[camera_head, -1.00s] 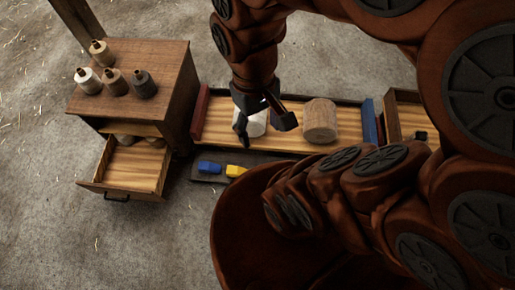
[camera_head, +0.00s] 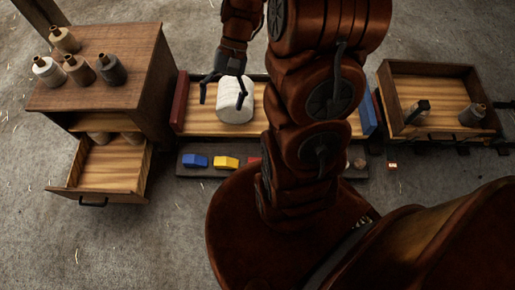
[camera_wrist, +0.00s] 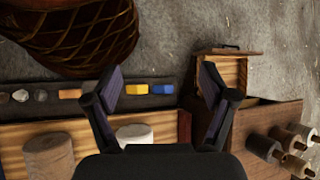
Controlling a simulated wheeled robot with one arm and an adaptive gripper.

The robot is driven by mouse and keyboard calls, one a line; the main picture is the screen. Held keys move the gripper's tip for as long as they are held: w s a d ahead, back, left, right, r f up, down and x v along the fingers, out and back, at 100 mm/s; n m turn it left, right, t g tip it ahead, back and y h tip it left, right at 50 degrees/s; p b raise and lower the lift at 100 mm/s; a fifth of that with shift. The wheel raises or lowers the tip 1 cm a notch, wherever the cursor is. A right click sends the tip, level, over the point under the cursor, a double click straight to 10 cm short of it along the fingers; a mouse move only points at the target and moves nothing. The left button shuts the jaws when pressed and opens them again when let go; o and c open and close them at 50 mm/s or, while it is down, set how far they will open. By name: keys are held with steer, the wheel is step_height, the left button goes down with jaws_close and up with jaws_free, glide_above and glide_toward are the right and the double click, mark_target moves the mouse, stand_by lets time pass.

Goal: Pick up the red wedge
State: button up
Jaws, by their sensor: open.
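A small part of a red piece, likely the red wedge (camera_head: 254,162), shows in the head view on the dark strip tray (camera_head: 212,173), right of a yellow block (camera_head: 226,162) and a blue block (camera_head: 195,161). My arm hides the rest. In the wrist view, the spot beside the yellow block (camera_wrist: 137,89) is behind a finger; an orange piece (camera_wrist: 70,94) lies farther left. My gripper (camera_head: 222,100) is open and empty, beyond the tray by the white roll (camera_head: 237,98). Its fingers also show in the wrist view (camera_wrist: 160,82).
A cabinet (camera_head: 110,95) with bottles on top and an open drawer (camera_head: 110,175) stands left. A wooden tray with red (camera_head: 180,100) and blue (camera_head: 368,115) ends lies behind the strip. A tan roll (camera_wrist: 48,155) stands by the white one.

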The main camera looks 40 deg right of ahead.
steer(key=w+d+f+m+t+y+b, duration=0.1)
steer(key=w+d+f+m+y+b, duration=0.15)
steer(key=f, duration=0.65)
steer(key=w+d+f+m+t+y+b, duration=0.1)
steer(key=w+d+f+m+b, duration=0.2)
steer(key=f, duration=0.5)
steer(key=m+t+b, duration=1)
steer(key=m+b, duration=0.4)
steer(key=b, duration=0.3)
glide_toward(254, 163)
steer(key=shift+s+d+f, duration=0.2)
steer(key=shift+d+f, duration=0.05)
steer(key=shift+d, duration=0.45)
steer(key=shift+a+f, duration=0.15)
steer(key=shift+f, duration=0.1)
steer(key=b+x, duration=0.2)
steer(key=x, duration=0.2)
steer(key=shift+w+a+f+b, duration=0.25)
steer(key=shift+b, duration=0.05)
steer(key=shift+b+x, duration=1.7)
steer(key=shift+x, duration=1.65)
steer(key=shift+w+d+r, duration=0.1)
steer(key=shift+w, duration=0.1)
